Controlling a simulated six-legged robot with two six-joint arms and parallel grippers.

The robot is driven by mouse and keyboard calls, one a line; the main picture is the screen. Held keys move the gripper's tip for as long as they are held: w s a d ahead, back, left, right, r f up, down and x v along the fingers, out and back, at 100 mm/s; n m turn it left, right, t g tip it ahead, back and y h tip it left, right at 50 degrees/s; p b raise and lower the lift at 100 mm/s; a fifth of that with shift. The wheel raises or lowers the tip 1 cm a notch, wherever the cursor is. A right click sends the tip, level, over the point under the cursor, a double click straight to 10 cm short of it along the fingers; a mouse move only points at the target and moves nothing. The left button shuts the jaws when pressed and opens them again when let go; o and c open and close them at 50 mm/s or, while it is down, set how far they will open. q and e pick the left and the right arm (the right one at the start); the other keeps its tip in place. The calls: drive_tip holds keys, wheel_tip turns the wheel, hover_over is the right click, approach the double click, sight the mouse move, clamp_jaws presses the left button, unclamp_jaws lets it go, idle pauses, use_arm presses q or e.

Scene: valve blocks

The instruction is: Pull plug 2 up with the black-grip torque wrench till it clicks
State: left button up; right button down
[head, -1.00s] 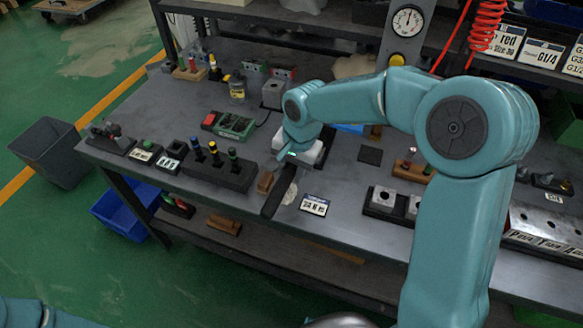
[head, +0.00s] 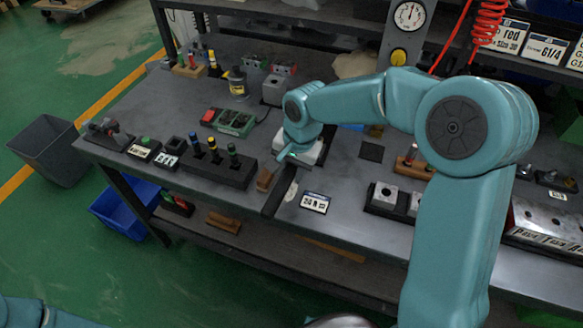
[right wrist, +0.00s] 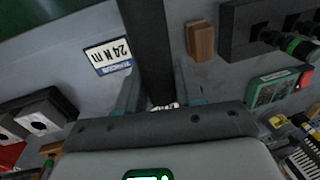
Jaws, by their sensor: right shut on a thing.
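My right gripper (head: 289,160) is over the middle of the bench, its fingers partly hidden by my wrist. In the right wrist view it is shut (right wrist: 157,92) on a long black bar, which looks like the black-grip torque wrench (right wrist: 147,38). In the head view this dark bar (head: 277,199) runs toward the bench's front edge. Its head end is hidden. Grey valve blocks (head: 383,194) sit on a black base to the right; they also show in the right wrist view (right wrist: 38,121). I cannot tell which plug is number 2. My left gripper is out of view.
A "24 N m" label (head: 315,203) lies right of the bar, and a small wooden block (head: 264,180) lies left. A black rack (head: 222,165) holds several coloured-band tools. A green-and-red device (head: 232,122) stands behind. Bare bench lies between the label and the valve blocks.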

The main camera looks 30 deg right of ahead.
drive_tip(key=shift+f+b, duration=0.3)
drive_tip(key=shift+f, duration=0.05)
idle(0.3)
drive_tip(key=shift+w+a+m, duration=0.35)
drive_tip(key=shift+w+m, duration=0.1)
drive_tip(key=shift+w, duration=0.1)
drive_tip(key=shift+w+a+m, duration=0.35)
drive_tip(key=shift+w+m, duration=0.1)
drive_tip(key=shift+w, duration=0.1)
drive_tip(key=shift+w+a+m+h+b, duration=0.15)
drive_tip(key=shift+w+a+m+b, duration=0.1)
drive_tip(key=shift+w+m, duration=0.25)
drive_tip(key=shift+w+a+m+h+b, duration=0.2)
drive_tip(key=shift+w+m, duration=0.2)
drive_tip(key=shift+w, duration=0.2)
drive_tip(key=shift+w, duration=0.1)
drive_tip(key=shift+w+a+m, duration=0.15)
drive_tip(key=shift+w+m, duration=0.3)
drive_tip(key=shift+w, duration=0.15)
drive_tip(key=shift+w+a+m, duration=0.15)
drive_tip(key=shift+w+m, duration=0.3)
drive_tip(key=shift+w, duration=0.1)
